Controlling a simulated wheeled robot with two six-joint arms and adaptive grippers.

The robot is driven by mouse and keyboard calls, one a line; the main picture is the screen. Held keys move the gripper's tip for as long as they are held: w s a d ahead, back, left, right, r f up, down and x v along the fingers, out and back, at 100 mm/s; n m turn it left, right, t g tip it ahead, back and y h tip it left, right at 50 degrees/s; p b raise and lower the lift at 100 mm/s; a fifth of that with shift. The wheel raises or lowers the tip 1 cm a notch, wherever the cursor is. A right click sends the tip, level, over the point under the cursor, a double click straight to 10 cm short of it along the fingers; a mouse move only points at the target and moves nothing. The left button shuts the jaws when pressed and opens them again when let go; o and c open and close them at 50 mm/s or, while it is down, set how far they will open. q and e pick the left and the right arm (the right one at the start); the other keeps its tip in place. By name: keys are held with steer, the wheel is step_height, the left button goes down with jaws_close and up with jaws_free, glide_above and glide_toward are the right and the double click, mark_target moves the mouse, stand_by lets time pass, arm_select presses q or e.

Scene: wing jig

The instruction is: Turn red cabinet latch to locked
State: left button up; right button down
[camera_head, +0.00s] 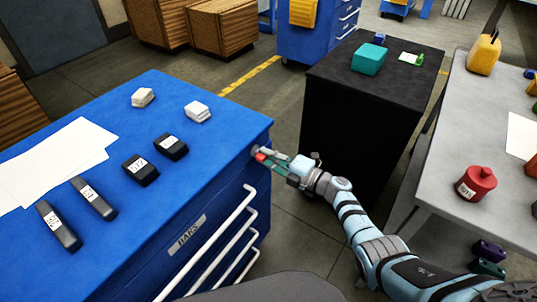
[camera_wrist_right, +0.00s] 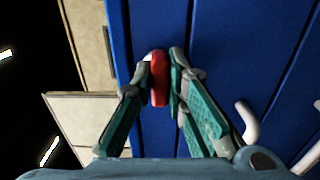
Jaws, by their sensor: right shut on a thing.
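The red latch (camera_head: 261,157) is on the front face of the blue cabinet (camera_head: 223,140), near its top right corner. In the right wrist view the red latch (camera_wrist_right: 159,78) stands out against the blue face between the two fingertips. My right gripper (camera_head: 268,160) is shut on the latch; its fingers also show in the wrist view (camera_wrist_right: 160,75). The fingertips hide parts of the latch's sides. My left gripper is not in view.
White drawer handles (camera_head: 215,240) run along the cabinet front below the latch. Several black tools and white blocks (camera_head: 143,97) lie on its top. A black cabinet (camera_head: 365,110) stands behind my right arm. A grey table (camera_head: 450,130) is at the right.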

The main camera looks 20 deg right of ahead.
stand_by(0.4)
steer(key=c, duration=1.6)
jaws_free()
steer(key=v, duration=1.2)
